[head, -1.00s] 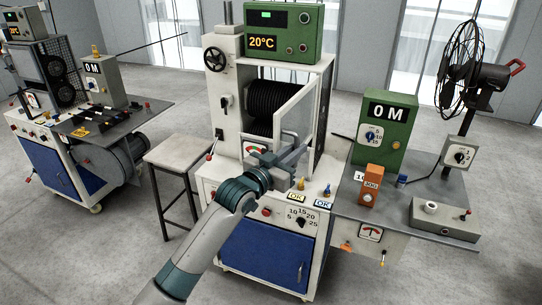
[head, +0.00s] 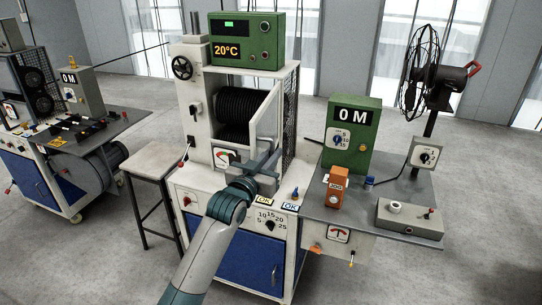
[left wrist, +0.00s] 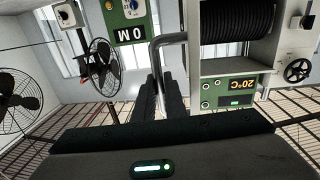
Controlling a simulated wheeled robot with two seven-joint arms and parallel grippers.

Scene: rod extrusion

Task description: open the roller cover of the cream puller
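The cream puller (head: 196,140) stands in the middle of the head view, with a black ribbed roller (head: 236,112) in its upper bay. Its roller cover (head: 266,116) is a pale framed panel at the right of the bay, standing at an angle, partly swung out from the opening. My left gripper (head: 266,164) is at the cover's lower part. In the left wrist view, the grey bent handle (left wrist: 156,58) runs down between the close-set dark fingers (left wrist: 160,98), which look shut on it. Their exact contact is partly hidden. My right gripper is not in view.
A grey side table (head: 378,205) to the right holds a green "0 M" box (head: 350,140), an orange block (head: 337,187) and a grey control box (head: 410,218). A fan (head: 425,75) stands behind. A stool (head: 152,162) is at left. A second machine (head: 35,160) is farther left.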

